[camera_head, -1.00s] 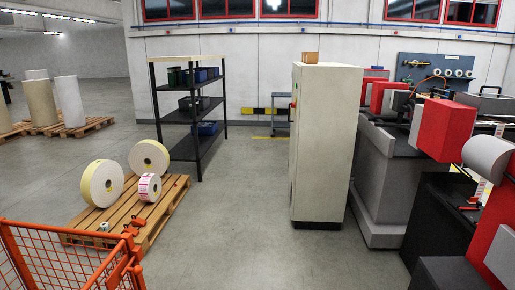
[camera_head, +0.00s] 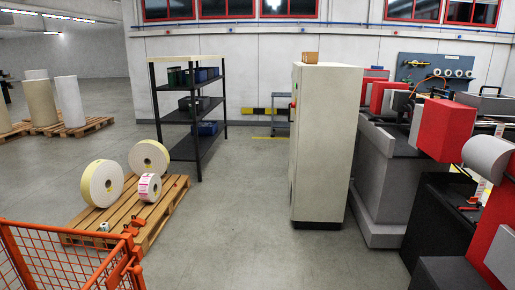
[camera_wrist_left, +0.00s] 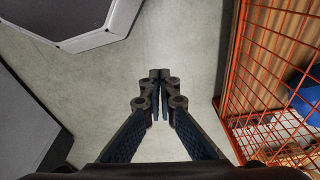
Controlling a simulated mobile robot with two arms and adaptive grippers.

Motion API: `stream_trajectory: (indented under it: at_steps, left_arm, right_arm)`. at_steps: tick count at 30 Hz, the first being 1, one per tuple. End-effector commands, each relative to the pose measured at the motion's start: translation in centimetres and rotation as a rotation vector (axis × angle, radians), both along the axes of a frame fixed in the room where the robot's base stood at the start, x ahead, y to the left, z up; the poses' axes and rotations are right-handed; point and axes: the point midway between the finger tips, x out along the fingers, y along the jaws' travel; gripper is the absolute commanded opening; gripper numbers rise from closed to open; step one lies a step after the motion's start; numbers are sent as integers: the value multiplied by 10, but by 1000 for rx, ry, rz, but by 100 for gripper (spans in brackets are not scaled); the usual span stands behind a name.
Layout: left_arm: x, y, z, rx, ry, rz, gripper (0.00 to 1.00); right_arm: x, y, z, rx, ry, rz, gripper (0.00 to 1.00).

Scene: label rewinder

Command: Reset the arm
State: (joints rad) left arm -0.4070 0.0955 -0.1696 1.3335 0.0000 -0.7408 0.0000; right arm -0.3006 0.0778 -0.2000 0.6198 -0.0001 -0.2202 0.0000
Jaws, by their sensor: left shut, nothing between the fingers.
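My left gripper (camera_wrist_left: 159,76) shows in the left wrist view. Its two dark fingers meet at the tips, with nothing between them, above the bare grey floor. An orange mesh cage is to its right in that view, apart from the fingers. Neither of my arms shows in the head view, and my right gripper is in no view.
The orange mesh cage (camera_wrist_left: 229,70) also shows in the head view (camera_head: 70,237). A wooden pallet (camera_head: 155,222) carries label rolls (camera_head: 102,184). A beige cabinet (camera_head: 325,150), a black shelf (camera_head: 186,117) and red-grey machines (camera_head: 446,130) stand around. The floor (camera_head: 240,230) between pallet and cabinet is clear.

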Motion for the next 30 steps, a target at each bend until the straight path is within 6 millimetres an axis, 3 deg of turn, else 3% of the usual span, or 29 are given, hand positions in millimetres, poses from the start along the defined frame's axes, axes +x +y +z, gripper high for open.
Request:
stream_trajectory:
  at_steps: [1,6,12,15,19,30]
  left_arm:
    - [-15,2,-19,3,17,-2,0]
    - [-66,11,-68,7,49,-9,0]
    - [-118,21,-100,12,74,-16,0]
    - [-134,24,-107,13,80,-18,0]
    - [-142,26,-110,13,83,-20,0]
    - [-142,26,-110,13,83,-20,0]
  right_arm:
    - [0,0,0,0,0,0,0]
    - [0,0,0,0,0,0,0]
    - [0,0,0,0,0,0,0]
    - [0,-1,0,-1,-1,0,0]
    - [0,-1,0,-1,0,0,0]
    - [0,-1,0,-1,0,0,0]
